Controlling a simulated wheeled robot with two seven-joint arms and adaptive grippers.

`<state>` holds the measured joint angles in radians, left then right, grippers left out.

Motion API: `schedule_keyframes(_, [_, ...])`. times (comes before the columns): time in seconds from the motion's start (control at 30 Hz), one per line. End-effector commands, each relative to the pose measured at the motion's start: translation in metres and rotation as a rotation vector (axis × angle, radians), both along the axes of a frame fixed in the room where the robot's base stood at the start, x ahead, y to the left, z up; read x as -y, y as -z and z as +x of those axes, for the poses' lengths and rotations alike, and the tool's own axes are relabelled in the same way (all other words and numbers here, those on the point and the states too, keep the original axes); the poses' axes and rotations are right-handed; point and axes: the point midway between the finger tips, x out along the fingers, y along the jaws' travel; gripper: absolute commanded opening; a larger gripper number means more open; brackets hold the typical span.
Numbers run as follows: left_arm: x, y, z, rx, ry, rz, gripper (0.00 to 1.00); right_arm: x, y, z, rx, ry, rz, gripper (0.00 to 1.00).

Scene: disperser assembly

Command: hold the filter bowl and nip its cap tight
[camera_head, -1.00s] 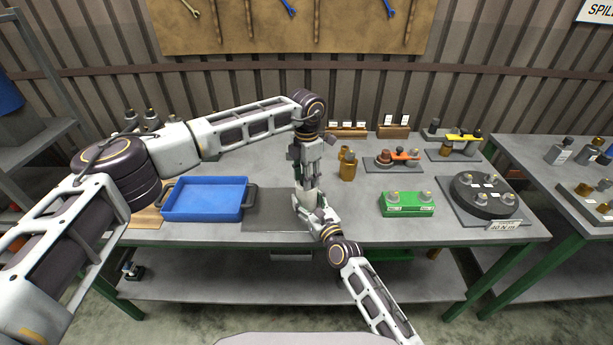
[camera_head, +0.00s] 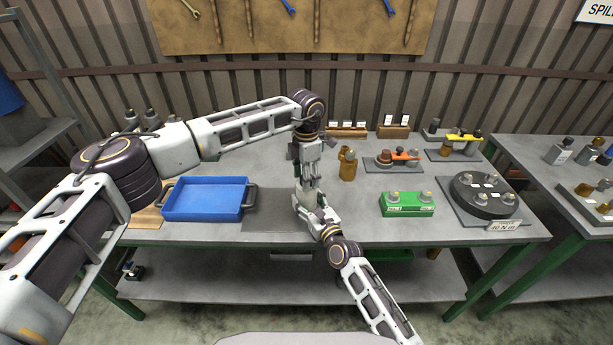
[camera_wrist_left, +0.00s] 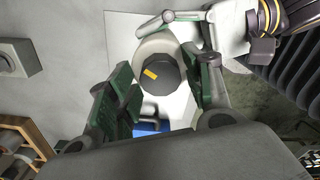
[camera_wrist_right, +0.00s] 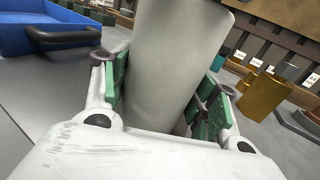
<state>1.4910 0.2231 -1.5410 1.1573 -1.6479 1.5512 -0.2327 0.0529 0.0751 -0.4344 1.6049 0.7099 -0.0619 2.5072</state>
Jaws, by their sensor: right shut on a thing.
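The filter bowl is a pale grey cylinder (camera_wrist_right: 172,55) standing between the green pads of my right gripper (camera_wrist_right: 165,80), which is shut on it. The right gripper (camera_head: 312,210) shows at the table's front in the head view. The dark round cap (camera_wrist_left: 166,74) with a yellow mark sits at the bowl's top, inside a pale rim, in the left wrist view. The bowl is mostly hidden there by the grippers.
A blue tray (camera_head: 207,216) lies left of the grippers on the grey table. Brass fittings (camera_head: 348,165), a green box (camera_head: 408,211) and a dark round fixture (camera_head: 487,181) stand to the right. Small labelled racks (camera_head: 347,133) are behind. Bare table lies between the tray and bowl.

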Motion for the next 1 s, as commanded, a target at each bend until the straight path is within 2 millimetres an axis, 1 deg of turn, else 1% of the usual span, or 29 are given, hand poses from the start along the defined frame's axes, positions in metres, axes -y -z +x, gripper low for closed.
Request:
schedule_keyframes(0.37, [0.001, -0.001, 0.000, -0.001, 0.000, -0.001, 0.59, 0.001, 0.000, 0.000, 0.001, 0.001, -0.002, 0.19])
schedule_keyframes(0.57, [0.001, -0.009, 0.000, 0.001, 0.000, -0.002, 0.59, 0.001, 0.000, 0.000, 0.001, 0.001, -0.002, 0.19])
schedule_keyframes(0.77, [0.000, -0.031, 0.000, 0.003, 0.000, -0.001, 0.59, 0.001, 0.000, 0.000, 0.000, 0.001, -0.002, 0.19])
schedule_keyframes(1.0, [0.000, -0.066, 0.000, 0.002, -0.001, -0.002, 0.59, 0.001, 0.000, 0.000, 0.000, 0.001, -0.002, 0.19])
